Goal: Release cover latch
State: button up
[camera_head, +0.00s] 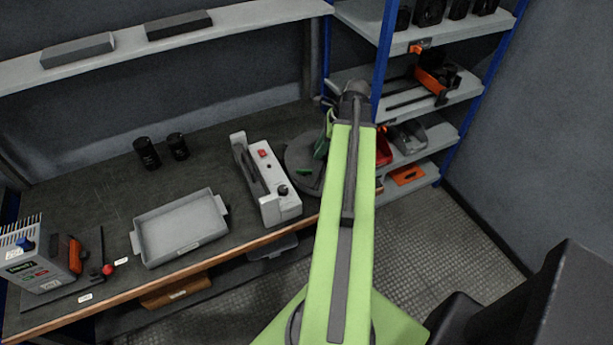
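A light grey fixture (277,205) lies on the dark workbench, just left of my green arm. It has a long dark slot, a red button (263,153) and a black knob (283,190). I cannot make out which part, if any, is a cover latch. My arm rises from the bottom of the view to a dark joint near the shelf rack. Part of my arm's far section shows beside a dark round disc (299,160) on the bench. My gripper is hidden behind the arm, so its opening cannot be seen.
An empty grey tray (180,232) sits on the bench left of the fixture. Two black cylinders (147,153) stand behind it. A grey instrument box (38,262) is at far left. A blue-posted rack (447,95) holds parts at right.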

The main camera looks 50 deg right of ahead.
aim_at(305, 170)
jog(key=b+x, duration=0.8)
jog(key=x, duration=0.2)
jog(key=shift+w+f, duration=0.1)
jog(key=shift+f, duration=0.2)
jog(key=shift+c, duration=0.3)
grip_shut()
